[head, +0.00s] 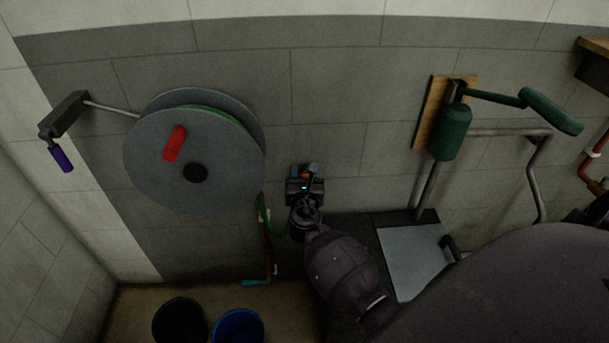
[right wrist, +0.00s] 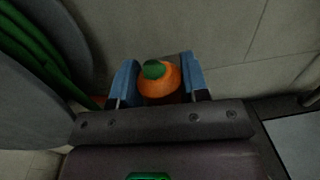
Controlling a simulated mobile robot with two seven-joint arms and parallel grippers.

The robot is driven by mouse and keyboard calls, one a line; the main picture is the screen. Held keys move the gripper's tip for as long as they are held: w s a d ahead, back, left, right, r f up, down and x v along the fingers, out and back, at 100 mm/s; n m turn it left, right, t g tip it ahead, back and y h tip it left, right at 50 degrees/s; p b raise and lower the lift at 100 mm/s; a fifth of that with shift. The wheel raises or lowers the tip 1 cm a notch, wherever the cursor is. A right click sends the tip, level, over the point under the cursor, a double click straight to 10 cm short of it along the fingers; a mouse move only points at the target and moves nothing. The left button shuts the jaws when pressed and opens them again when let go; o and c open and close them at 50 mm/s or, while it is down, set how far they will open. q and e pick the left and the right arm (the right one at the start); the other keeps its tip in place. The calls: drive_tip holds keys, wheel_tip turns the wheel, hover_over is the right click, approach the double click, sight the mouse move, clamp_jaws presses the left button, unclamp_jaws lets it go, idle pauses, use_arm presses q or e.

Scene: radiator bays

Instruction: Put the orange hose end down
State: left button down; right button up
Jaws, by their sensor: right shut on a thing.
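My right gripper (head: 309,172) is in front of the grey wall, to the right of the hose reel. In the right wrist view its two blue fingers (right wrist: 158,82) are shut on the orange hose end (right wrist: 166,87), one on each side, with a green piece on top of it. In the head view only a small bit of the orange shows between the fingers. My left gripper is not in view.
The reel has a red handle (head: 174,144). A bar with a purple grip (head: 61,159) sticks out at left. A black bucket (head: 180,322) and a blue bucket (head: 238,327) stand below. A green pump (head: 452,132) is on a wooden board at right, above a grey plate (head: 412,260).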

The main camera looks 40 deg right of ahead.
drive_tip(key=shift+f, duration=0.2)
drive_tip(key=o, duration=1)
drive_tip(key=shift+o, duration=0.2)
drive_tip(key=shift+r, duration=0.15)
